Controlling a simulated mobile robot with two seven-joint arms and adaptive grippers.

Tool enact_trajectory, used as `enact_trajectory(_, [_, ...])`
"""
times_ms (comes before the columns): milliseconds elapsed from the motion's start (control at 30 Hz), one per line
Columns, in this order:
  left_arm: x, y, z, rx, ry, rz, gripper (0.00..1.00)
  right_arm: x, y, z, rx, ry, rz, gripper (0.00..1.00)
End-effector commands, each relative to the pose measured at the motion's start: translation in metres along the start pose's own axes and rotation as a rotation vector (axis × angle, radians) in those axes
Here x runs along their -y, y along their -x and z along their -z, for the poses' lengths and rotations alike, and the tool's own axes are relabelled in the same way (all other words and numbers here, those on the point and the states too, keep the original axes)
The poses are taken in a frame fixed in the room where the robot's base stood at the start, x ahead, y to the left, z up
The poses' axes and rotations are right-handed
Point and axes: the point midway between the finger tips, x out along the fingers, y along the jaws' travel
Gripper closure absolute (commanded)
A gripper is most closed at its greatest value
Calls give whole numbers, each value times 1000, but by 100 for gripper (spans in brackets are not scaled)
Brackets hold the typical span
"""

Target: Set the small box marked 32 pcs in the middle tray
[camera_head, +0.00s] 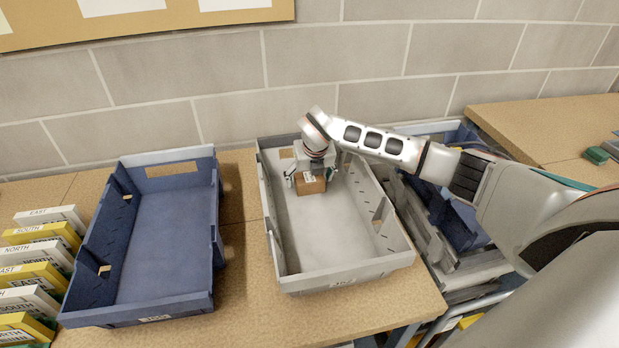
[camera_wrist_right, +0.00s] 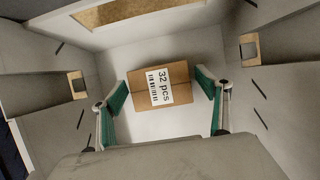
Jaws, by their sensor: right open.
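The small brown box marked 32 pcs (camera_head: 311,186) is inside the grey middle tray (camera_head: 343,276), toward its far end. In the right wrist view the box (camera_wrist_right: 178,80) shows its white label with a barcode, and the tray's floor and walls surround it. My right gripper (camera_head: 311,180) reaches down into the tray over the box. In the wrist view its green-padded fingers (camera_wrist_right: 163,92) are open, one on each side of the box, with gaps between them and the box. Whether the box rests flat on the tray floor is hard to tell. My left gripper is not in view.
A blue tray (camera_head: 217,245) stands left of the grey tray, empty. Another blue tray (camera_head: 437,127) is at the right, partly behind my right arm. White and yellow labelled boxes (camera_head: 40,234) line the left edge. A block wall is close behind.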

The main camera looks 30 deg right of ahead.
Motion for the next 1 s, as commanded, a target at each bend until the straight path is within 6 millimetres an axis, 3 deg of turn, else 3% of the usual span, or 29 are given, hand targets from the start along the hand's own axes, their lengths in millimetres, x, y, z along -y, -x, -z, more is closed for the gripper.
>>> enact_trajectory(233, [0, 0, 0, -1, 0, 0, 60, 1, 11, -2, 4, 0, 0, 25])
enact_trajectory(700, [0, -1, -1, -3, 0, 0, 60, 0, 98, -2, 5, 1, 0, 25])
enact_trajectory(1000, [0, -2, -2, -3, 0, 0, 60, 0, 120, 0, 1, -1, 0, 25])
